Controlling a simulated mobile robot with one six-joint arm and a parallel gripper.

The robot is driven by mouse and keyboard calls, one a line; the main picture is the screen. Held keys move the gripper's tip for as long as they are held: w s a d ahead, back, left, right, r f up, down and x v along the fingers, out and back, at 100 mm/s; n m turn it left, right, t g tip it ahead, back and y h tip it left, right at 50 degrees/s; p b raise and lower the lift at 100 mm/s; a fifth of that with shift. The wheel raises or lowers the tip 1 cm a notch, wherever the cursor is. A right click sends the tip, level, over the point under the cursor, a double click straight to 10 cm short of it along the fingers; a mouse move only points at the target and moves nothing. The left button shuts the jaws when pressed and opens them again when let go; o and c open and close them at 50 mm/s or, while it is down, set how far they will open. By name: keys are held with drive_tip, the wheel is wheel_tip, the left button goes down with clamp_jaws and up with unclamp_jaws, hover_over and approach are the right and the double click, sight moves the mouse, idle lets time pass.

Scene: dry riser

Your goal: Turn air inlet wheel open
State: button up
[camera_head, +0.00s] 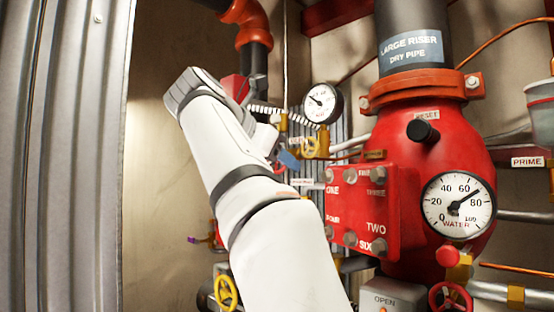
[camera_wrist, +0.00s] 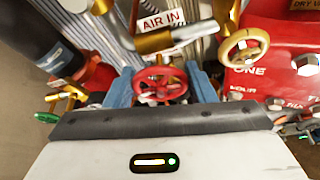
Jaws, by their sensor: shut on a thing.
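The air inlet wheel, a red spoked handwheel (camera_wrist: 152,84), is at the centre of the wrist view, just below a white "AIR IN" label (camera_wrist: 162,22). My gripper (camera_wrist: 164,88) has its two blue fingers on either side of the wheel and is shut on it. In the head view my white arm reaches up and bends down to the gripper (camera_head: 288,160), where a bit of blue finger shows. The arm hides most of the wheel there. How far the wheel is turned cannot be told.
A yellow handwheel (camera_wrist: 245,47) is close on the right in the wrist view, and a green one (camera_wrist: 46,117) is at left. In the head view the red numbered box (camera_head: 375,212), red riser body (camera_head: 450,150) and pressure gauge (camera_head: 459,206) stand right of my arm.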

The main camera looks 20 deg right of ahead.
drive_tip(key=shift+n, duration=0.3)
idle(0.4)
drive_tip(key=o, duration=1)
drive_tip(key=shift+v, duration=3.9)
drive_tip(key=shift+w+f, duration=0.1)
drive_tip(key=shift+w, duration=0.05)
